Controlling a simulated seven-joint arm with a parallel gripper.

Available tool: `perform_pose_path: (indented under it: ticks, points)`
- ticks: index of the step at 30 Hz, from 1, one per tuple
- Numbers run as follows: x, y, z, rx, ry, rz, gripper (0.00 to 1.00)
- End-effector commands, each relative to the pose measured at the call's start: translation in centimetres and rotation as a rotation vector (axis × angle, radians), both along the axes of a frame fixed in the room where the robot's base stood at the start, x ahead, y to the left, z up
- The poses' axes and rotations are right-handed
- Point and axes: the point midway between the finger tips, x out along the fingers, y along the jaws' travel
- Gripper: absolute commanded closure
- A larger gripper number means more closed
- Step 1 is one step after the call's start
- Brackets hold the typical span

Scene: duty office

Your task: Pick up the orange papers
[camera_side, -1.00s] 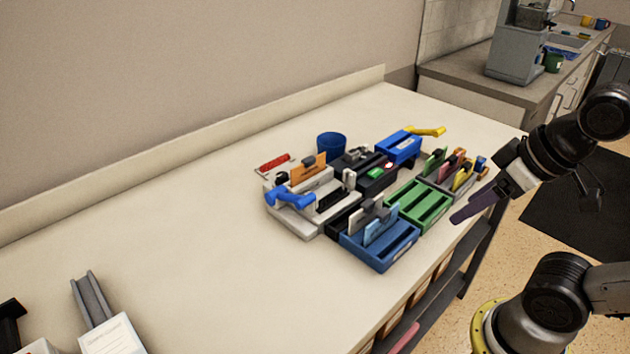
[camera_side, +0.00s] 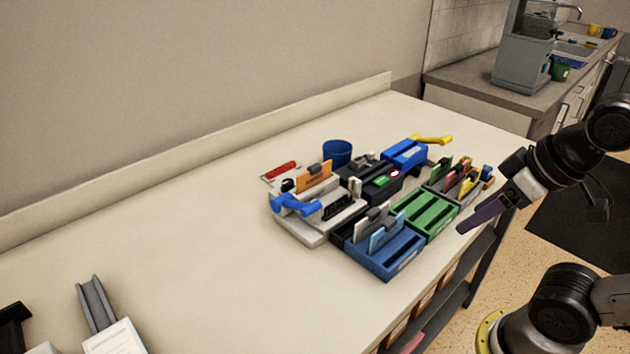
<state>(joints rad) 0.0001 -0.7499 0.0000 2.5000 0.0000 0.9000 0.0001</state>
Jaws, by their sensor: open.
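The orange papers (camera_side: 314,178) stand upright, slightly tilted, at the back of the white and grey device with a blue handle (camera_side: 296,205), left in the cluster on the table. A dark clip sits at their top edge. My gripper (camera_side: 472,224) is at the right, past the table's front edge, with its purple fingers pointing down and left. It is open and holds nothing that I can see. It is well apart from the orange papers, with the green and blue trays between them.
A blue tray with cards (camera_side: 386,253), an empty green tray (camera_side: 427,212), a tray of coloured cards (camera_side: 462,180) and a blue box with a yellow handle (camera_side: 405,153) crowd the area. A blue cup (camera_side: 337,152) stands behind. The table's left part (camera_side: 180,240) is mostly clear.

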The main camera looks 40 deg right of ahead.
Motion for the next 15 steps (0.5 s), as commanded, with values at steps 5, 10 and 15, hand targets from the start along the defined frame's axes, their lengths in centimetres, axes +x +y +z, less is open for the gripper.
perform_pose_path:
  ticks: [5,10,15]
  points:
    - [0.00,0.00,0.00,0.000,0.000,0.000,0.44]
    - [0.00,0.00,0.01,-0.002,0.000,0.004,0.44]
    - [-0.53,0.03,-0.24,-0.051,0.027,0.102,0.44]
